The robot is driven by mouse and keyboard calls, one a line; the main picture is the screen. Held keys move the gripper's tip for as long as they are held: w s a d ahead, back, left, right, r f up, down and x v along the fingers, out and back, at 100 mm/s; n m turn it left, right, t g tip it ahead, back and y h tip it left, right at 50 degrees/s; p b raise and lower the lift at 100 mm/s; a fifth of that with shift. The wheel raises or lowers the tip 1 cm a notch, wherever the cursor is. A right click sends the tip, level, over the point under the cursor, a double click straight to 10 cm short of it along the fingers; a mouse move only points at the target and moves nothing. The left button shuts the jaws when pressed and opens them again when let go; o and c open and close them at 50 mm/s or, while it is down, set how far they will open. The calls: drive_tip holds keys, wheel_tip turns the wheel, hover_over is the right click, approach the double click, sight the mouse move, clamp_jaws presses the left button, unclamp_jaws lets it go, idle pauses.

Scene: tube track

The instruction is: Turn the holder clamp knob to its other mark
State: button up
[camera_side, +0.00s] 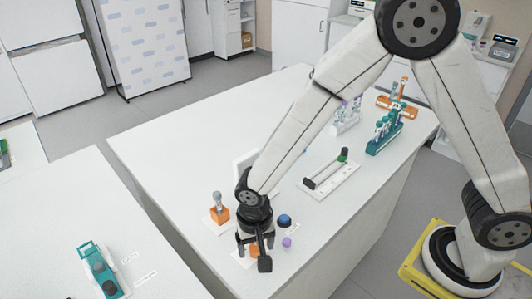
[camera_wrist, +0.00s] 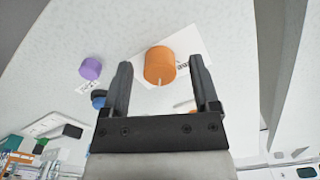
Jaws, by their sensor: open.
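The orange knob (camera_wrist: 159,62) lies between the two fingers of my gripper (camera_wrist: 161,70) in the wrist view. It is round with a short white pointer line on its lower edge, and a white label plate (camera_wrist: 182,75) with dark lettering shows beside it. The lettering is only partly readable. In the side view my gripper (camera_side: 254,250) points down over the knob, which is mostly hidden behind the fingers. The fingers are open, with gaps on both sides of the knob in the wrist view. I cannot tell how far above it they are.
A purple knob (camera_side: 287,242) and a dark blue knob (camera_side: 285,220) stand close to the right of my gripper. An orange block with a grey top (camera_side: 220,212) stands to the left. A white tray (camera_side: 332,181) and a teal rack (camera_side: 384,138) stand farther back.

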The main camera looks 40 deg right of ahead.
clamp_jaws()
drive_tip(key=shift+n, duration=0.4)
drive_tip(key=n, duration=0.9)
drive_tip(key=shift+d+n, duration=0.1)
drive_tip(key=shift+n, duration=1.9)
